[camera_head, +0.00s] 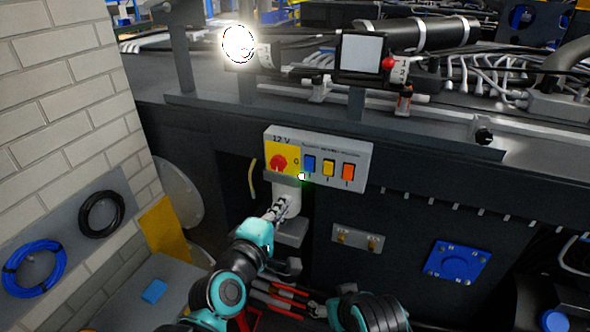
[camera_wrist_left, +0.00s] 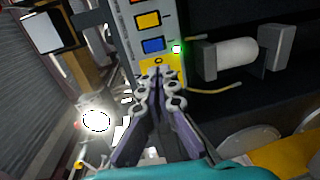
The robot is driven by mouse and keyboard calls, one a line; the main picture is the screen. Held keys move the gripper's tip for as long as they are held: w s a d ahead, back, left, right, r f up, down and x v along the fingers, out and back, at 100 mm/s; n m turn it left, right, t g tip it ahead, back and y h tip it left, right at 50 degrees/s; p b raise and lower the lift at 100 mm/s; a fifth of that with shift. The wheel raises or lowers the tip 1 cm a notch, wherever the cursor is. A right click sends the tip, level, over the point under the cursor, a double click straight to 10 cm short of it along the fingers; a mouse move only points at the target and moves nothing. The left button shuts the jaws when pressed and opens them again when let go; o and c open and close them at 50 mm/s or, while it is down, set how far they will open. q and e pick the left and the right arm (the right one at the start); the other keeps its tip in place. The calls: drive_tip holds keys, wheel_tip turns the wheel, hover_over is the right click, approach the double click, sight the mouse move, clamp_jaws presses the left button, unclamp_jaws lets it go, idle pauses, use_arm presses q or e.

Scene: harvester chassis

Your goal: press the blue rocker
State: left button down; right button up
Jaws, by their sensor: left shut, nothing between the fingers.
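The blue rocker (camera_head: 309,164) sits on a light grey panel (camera_head: 318,148), between a red knob (camera_head: 278,163) on a yellow plate and a yellow rocker (camera_head: 328,168). The left wrist view also shows the blue rocker (camera_wrist_left: 153,45), just beyond my left gripper (camera_wrist_left: 158,72). That gripper is shut and empty, its tips before the yellow plate and apparently short of the rocker. The red knob is hidden there behind the fingers. In the head view my left gripper (camera_head: 284,207) is below the panel.
An orange rocker (camera_head: 348,172) is at the panel's right. A small green light (camera_wrist_left: 177,48) glows at the panel edge. A white cylinder (camera_wrist_left: 237,57) on a bracket sits close by. A brick wall (camera_head: 70,90) stands at the left.

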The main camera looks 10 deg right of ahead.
use_arm(q)
drive_tip(key=shift+w+f, duration=0.1)
drive_tip(key=shift+w, duration=0.05)
drive_tip(key=shift+w+d, duration=0.1)
drive_tip(key=shift+d, duration=0.05)
drive_tip(key=p, duration=0.2)
approach(308, 170)
drive_tip(key=x, duration=0.7)
drive_tip(key=shift+b, duration=0.3)
